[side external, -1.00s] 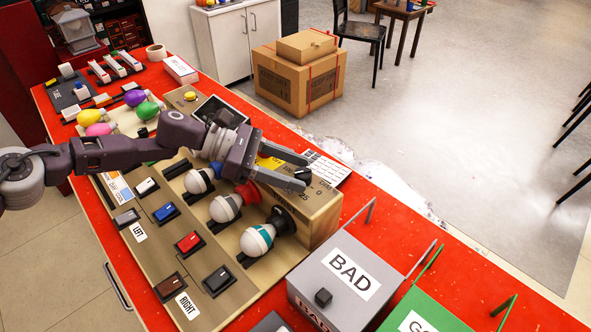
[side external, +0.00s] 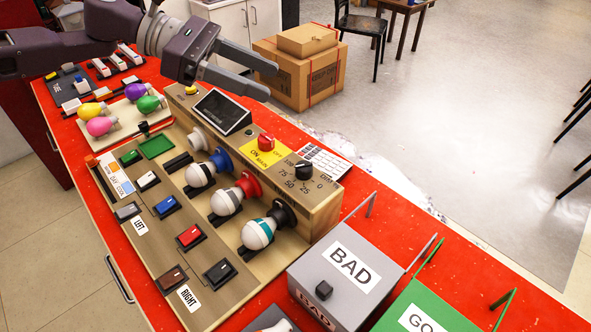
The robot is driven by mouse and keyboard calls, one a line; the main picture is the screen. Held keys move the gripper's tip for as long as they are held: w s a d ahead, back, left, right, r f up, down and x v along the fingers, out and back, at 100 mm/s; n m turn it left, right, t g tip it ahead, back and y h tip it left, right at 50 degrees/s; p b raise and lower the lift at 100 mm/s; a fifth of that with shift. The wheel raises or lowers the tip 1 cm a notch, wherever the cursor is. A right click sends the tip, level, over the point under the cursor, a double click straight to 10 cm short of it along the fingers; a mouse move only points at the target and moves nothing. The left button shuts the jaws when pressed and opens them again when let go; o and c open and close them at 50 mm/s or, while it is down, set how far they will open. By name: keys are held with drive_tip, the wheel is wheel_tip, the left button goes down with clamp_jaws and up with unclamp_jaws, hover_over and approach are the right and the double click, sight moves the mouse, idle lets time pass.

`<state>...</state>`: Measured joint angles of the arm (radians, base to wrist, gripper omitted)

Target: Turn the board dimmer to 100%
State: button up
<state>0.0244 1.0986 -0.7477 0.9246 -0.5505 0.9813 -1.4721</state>
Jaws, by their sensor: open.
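The board (side external: 200,280) is a wooden panel on the red table. Its dimmer is a black knob (side external: 303,169) at the board's right end, with a scale marked 0, 25, 50, 75 and a larger value that is hard to read around it. I cannot tell exactly where the knob points. My gripper (side external: 272,80) is open and empty, above the far side of the board. It is well up and left of the dimmer, apart from it, and its fingers point right.
A red ON/OFF switch (side external: 266,142) on a yellow plate and a dark screen (side external: 221,112) stand near the dimmer. Several bulbs sit in sockets along the board. A grey BAD box (side external: 345,270) and a green box (side external: 425,312) stand to the right.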

sight(304, 174)
drive_tip(key=s+d+f+m+g+y, duration=0.2)
drive_tip(key=s+f+m+y, duration=0.6)
drive_tip(key=s+f+m, duration=0.6)
drive_tip(key=a+f+m+t+y, duration=0.35)
drive_tip(key=f+m+y, duration=0.3)
drive_tip(key=m, duration=0.35)
drive_tip(key=w+r+m+t, duration=0.1)
drive_tip(key=m+t, duration=0.1)
drive_tip(key=m, duration=0.2)
drive_tip(key=w+a+r+m+t+y, duration=0.1)
drive_tip(key=m+t, duration=0.2)
drive_tip(key=m, duration=0.1)
drive_tip(key=w+a+r+m+t+y, duration=0.1)
drive_tip(key=m+t, duration=0.1)
drive_tip(key=m, duration=0.2)
drive_tip(key=shift+w+a+r, duration=0.1)
drive_tip(key=shift+w+r, duration=0.15)
drive_tip(key=shift+w, duration=0.1)
drive_tip(key=d+r+m+t+h, duration=0.5)
drive_tip(key=d+r+m+t, duration=0.6)
drive_tip(key=r+m, duration=0.45)
wheel_tip(304, 174, down, 18)
drive_tip(key=m, duration=0.2)
drive_tip(key=shift+n+g+y, duration=0.25)
drive_tip(key=w, duration=0.7)
drive_tip(key=shift+d+f, duration=0.1)
drive_tip(key=shift+f, duration=0.05)
drive_tip(key=shift+w, duration=0.45)
clamp_jaws()
